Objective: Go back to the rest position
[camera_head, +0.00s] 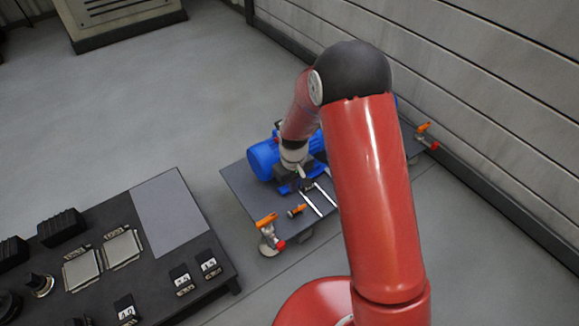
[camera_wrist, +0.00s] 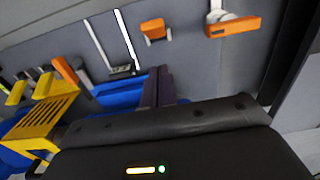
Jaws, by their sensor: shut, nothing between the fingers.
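My gripper (camera_head: 302,173) is over the grey skid plate (camera_head: 240,190), close beside the blue motor (camera_head: 263,160). In the wrist view the dark fingers (camera_wrist: 158,85) are together with nothing between them, in front of blue parts (camera_wrist: 120,97). I cannot tell whether they touch the blue parts. My red arm reaches down from the right and hides the right part of the skid.
Orange-handled valves (camera_head: 266,221) (camera_head: 424,128) stand at the skid's edges. A yellow slotted part (camera_wrist: 48,118) is close at the left in the wrist view. A dark bench (camera_head: 215,262) with plates and small parts is at lower left. A panelled wall (camera_head: 500,90) is at right. The floor (camera_head: 130,110) at left is clear.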

